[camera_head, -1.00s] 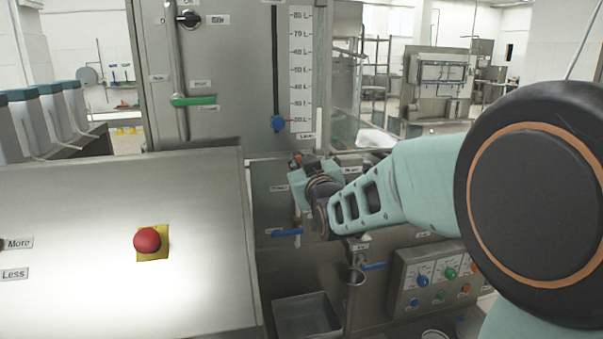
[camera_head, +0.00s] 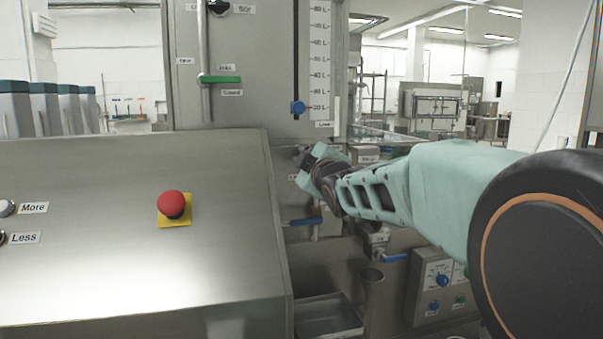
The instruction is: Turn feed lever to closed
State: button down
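A lever with a green handle (camera_head: 220,79) sits on a vertical pipe on the steel cabinet at upper left. Its handle points right, roughly level. A small label above it is hard to read; the one below seems to read "Closed". The label left of the pipe is too small to read, so I cannot confirm this is the feed lever. My gripper (camera_head: 312,158) is to the right of and below the green handle, apart from it, in front of the lower machine panel. It faces away and its fingertips are not clear.
A sloped steel console (camera_head: 100,235) with a red button (camera_head: 172,205) fills the left front. Blue-handled levers (camera_head: 304,221) and (camera_head: 394,259) sit below my gripper. A blue slider (camera_head: 298,107) stands by the litre scale. A control box (camera_head: 440,290) is at right.

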jog(key=f+n+b, duration=0.1)
jog(key=n+b, duration=0.1)
jog(key=f+n+b, duration=0.1)
jog(key=n+b, duration=0.1)
jog(key=b, duration=0.1)
jog(key=a+f+n+b, duration=0.1)
jog(key=n+b, duration=0.1)
jog(key=b, duration=0.1)
jog(key=shift+s+f, duration=0.15)
jog(key=shift+n, duration=0.3)
jog(key=c, duration=2)
grip_release()
jog(key=shift+f, duration=0.1)
